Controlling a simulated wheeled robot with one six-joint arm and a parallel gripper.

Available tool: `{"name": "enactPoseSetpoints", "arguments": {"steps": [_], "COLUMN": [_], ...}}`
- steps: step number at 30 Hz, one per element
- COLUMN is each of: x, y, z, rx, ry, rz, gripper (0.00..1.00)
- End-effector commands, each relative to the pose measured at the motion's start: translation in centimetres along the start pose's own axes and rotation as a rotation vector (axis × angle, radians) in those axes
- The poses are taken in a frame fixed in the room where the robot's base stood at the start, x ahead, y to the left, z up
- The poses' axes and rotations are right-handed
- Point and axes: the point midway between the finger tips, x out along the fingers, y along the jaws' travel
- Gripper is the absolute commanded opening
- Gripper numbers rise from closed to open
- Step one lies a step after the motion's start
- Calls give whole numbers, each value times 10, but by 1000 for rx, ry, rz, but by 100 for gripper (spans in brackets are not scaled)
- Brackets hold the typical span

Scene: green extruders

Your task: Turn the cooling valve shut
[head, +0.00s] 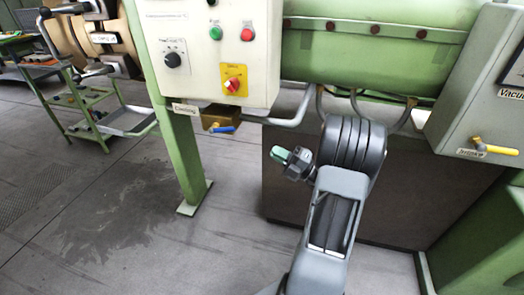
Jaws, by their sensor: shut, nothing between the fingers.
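The cooling valve is a brass valve body (213,116) with a blue lever handle (221,129). It sits under the cream control panel, beside a small label (185,109) that appears to read "Cooling". The blue handle lies roughly level, its tip pointing right. My gripper (281,155) is at the end of my arm, to the right of and a little below the valve. Its green-tipped fingers are shut and empty, pointing up and left. A clear gap lies between my gripper and the blue handle.
The cream control panel (262,85) hangs above the valve, with a green leg (178,150) at its left. A grey box (475,100) at the right has a yellow-handled valve (497,149). A green trolley (92,113) stands at the left. The floor (110,215) at lower left is clear, with a damp-looking stain.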

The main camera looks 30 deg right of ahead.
Motion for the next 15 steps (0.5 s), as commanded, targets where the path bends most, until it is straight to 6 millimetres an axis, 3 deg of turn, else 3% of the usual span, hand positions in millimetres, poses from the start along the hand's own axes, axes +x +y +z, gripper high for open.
{"name": "enactPoseSetpoints", "arguments": {"steps": [15], "x": [94], "y": [0], "z": [-2], "rx": [-2], "ry": [7], "rz": [-1], "gripper": [0]}}
